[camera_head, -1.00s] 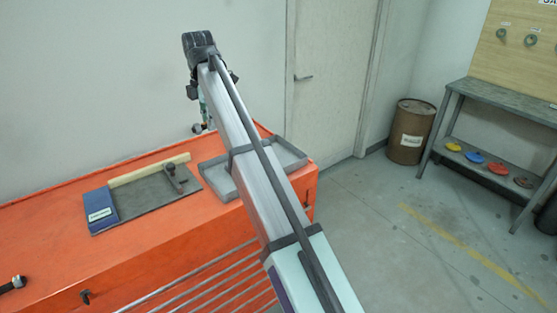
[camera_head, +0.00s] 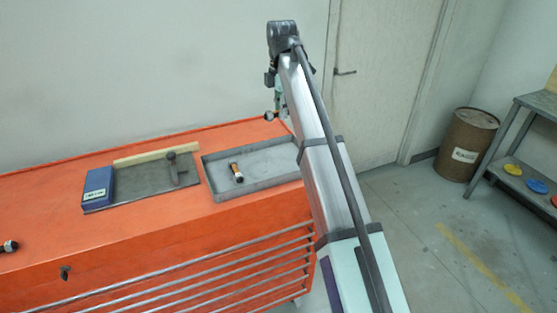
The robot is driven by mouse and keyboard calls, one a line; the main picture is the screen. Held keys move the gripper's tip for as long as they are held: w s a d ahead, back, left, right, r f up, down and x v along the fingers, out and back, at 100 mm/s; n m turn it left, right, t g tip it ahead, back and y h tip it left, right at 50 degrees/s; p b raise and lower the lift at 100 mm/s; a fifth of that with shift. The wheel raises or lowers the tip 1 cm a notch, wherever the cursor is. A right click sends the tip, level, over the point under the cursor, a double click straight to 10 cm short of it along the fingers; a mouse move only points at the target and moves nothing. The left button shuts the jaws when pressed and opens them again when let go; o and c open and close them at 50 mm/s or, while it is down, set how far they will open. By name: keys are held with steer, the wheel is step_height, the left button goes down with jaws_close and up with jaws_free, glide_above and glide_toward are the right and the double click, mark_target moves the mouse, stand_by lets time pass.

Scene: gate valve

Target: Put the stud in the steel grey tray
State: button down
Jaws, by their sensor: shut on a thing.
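The steel grey tray (camera_head: 212,188) is a shallow rectangular tray on the orange cabinet top. Its right end is hidden behind my arm. A short cylindrical piece with an orange-brown middle and dark ends, which looks like the stud (camera_head: 236,172), lies inside the left part of the tray. My arm rises from the lower right, bends at the top and passes down behind itself. My gripper is hidden behind my own arm, so its fingers and anything in them cannot be seen.
A dark plate with a blue box (camera_head: 97,187), a pale wooden strip (camera_head: 155,155) and a small dark tool (camera_head: 174,170) lies left of the tray on the orange cabinet (camera_head: 130,225). A dark fitting (camera_head: 9,246) lies far left. A brown barrel (camera_head: 468,145) stands right, on the floor.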

mark_target(281, 163)
step_height(281, 163, down, 17)
steer(key=p, duration=0.4)
steer(key=shift+f, duration=0.1)
steer(key=shift+f, duration=0.15)
steer(key=c, duration=1.1)
jaws_free()
step_height(281, 163, up, 12)
steer(key=shift+r+b, duration=0.15)
steer(key=shift+b, duration=1.05)
steer(key=shift+s, duration=0.1)
